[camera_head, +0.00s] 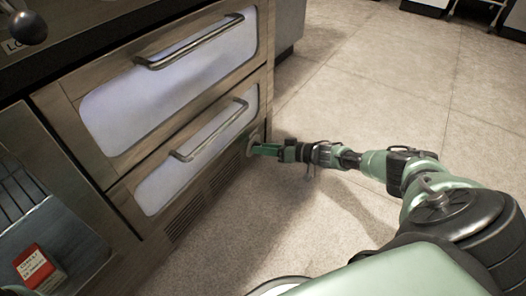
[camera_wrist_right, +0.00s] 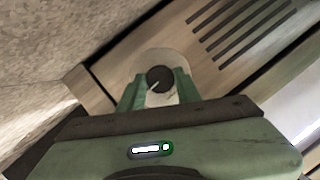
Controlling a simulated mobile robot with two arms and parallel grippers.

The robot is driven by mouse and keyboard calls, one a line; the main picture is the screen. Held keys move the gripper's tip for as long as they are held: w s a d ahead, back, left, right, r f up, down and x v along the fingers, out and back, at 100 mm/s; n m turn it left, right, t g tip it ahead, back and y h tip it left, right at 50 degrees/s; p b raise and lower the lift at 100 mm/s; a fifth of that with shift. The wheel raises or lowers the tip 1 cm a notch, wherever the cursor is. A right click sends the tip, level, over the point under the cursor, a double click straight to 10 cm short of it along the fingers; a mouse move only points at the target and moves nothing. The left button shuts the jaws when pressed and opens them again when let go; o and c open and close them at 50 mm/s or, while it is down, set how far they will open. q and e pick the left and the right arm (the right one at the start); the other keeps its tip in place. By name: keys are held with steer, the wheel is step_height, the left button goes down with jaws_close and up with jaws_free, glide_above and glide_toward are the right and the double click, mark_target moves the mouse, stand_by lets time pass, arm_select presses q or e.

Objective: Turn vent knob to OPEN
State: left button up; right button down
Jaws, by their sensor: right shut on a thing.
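The vent knob (camera_wrist_right: 160,78) is a small dark round knob on a pale round plate, in the right wrist view. A light pointer line on it slants to the lower left in that view. My right gripper (camera_wrist_right: 159,90) has its green fingers on either side of the knob and is shut on it. In the head view my right gripper (camera_head: 255,150) reaches the low right end of the oven front, where the knob is hidden. Any lettering on the plate is too small to read. My left gripper is out of view.
Slotted vents (camera_wrist_right: 240,25) lie beside the knob on the metal panel. Above are two oven doors with bar handles (camera_head: 190,42) and (camera_head: 210,130). A red and white box (camera_head: 36,266) sits at lower left. The tiled floor (camera_head: 370,75) to the right is open.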

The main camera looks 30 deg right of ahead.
steer(key=shift+m, duration=0.5)
steer(key=c, duration=1)
jaws_free()
steer(key=p+v, duration=0.3)
steer(key=v, duration=0.4)
steer(key=shift+s+d+p, duration=0.25)
steer(key=shift+d+p, duration=0.05)
steer(key=shift+p, duration=0.05)
